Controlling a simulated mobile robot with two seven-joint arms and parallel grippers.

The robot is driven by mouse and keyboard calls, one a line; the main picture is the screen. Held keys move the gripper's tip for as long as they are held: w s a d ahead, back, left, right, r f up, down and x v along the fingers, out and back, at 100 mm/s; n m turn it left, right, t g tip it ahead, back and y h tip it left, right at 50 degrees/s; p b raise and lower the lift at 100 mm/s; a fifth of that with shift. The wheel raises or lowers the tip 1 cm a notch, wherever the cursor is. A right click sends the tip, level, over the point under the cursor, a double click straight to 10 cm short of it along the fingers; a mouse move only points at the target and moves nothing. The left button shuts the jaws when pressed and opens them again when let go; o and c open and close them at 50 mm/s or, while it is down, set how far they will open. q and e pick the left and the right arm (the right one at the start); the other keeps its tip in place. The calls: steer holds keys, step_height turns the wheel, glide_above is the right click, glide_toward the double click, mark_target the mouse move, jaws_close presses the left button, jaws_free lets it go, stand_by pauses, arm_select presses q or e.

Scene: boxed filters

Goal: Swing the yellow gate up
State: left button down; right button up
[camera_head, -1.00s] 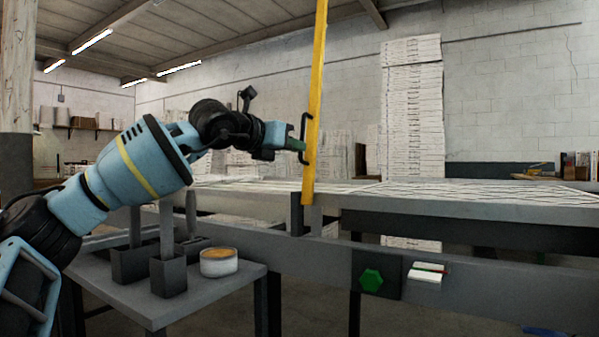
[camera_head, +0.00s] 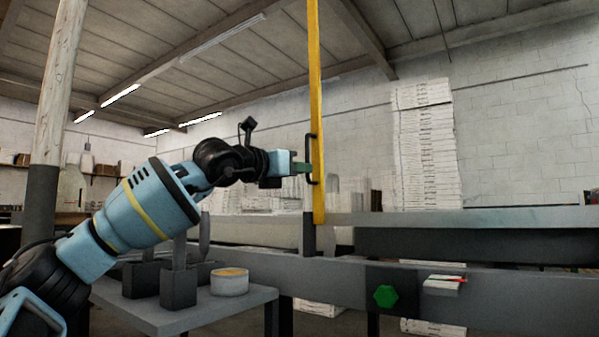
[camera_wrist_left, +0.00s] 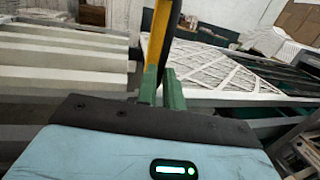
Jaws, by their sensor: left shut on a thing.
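The yellow gate (camera_head: 316,110) is a long bar standing upright in the head view, its lower end at a dark bracket (camera_head: 309,235) on the conveyor's side rail. A black handle (camera_head: 311,147) is fixed to the bar's left side. My left gripper (camera_head: 304,169) is shut on the handle, reaching in from the left. In the left wrist view the green fingertips (camera_wrist_left: 161,85) close beside the yellow bar (camera_wrist_left: 158,45), and they partly hide the handle. My right gripper is in neither view.
A small grey side table (camera_head: 190,312) holds dark bins with tools and an open round tin (camera_head: 229,282). The conveyor rail (camera_head: 480,284) carries a green button (camera_head: 385,296). Tall stacks of white boxes (camera_head: 426,145) stand behind. Roof beams run overhead.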

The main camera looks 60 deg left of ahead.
arm_select(q)
steer(key=shift+f, duration=0.1)
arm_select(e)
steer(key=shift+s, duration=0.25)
arm_select(q)
steer(key=c, duration=1.5)
jaws_free()
steer(key=shift+s, duration=0.1)
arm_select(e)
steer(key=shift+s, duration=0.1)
arm_select(q)
steer(key=b+v, duration=0.1)
steer(key=v, duration=0.6)
steer(key=shift+s+d, duration=0.15)
steer(key=shift+s, duration=0.25)
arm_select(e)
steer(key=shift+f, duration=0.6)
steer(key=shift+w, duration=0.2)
